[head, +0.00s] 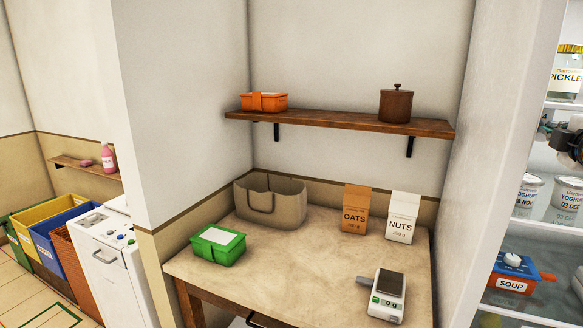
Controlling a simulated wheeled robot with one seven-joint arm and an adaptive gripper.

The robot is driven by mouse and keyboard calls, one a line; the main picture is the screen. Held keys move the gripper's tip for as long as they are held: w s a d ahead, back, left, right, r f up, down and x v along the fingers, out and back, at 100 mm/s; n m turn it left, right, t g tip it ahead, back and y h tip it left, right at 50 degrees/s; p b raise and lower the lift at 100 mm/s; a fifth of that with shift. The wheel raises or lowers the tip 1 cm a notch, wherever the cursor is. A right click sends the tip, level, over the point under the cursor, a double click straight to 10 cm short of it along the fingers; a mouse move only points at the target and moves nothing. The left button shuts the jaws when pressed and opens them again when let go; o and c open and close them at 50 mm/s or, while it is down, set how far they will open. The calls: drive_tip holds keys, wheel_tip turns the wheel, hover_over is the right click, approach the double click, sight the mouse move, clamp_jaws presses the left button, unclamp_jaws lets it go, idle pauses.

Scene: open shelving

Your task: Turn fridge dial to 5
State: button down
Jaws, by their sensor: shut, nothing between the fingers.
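The open fridge (489,150) stands at the right edge, with its lit shelves partly in view. My gripper (551,128) shows as dark parts at the right edge, inside the fridge opening between the upper shelf and the yoghurts. It is shut and empty, and cut off by the picture's edge.
The fridge holds a pickle jar (565,72), yoghurt tubs (528,192) and an orange soup box (511,284). Left of it, a table (300,255) bears a scale (388,297), cartons, a green box and a basket. A wooden shelf (335,121) hangs above.

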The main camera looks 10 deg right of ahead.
drive_tip(key=shift+w+a+f+b, duration=0.25)
drive_tip(key=shift+w+b, duration=0.15)
drive_tip(key=shift+b, duration=0.3)
idle(0.4)
drive_tip(key=shift+d, duration=0.15)
drive_tip(key=d+v, duration=0.1)
drive_tip(key=v, duration=0.5)
drive_tip(key=shift+s+p, duration=0.3)
drive_tip(key=shift+p, duration=0.05)
idle(0.3)
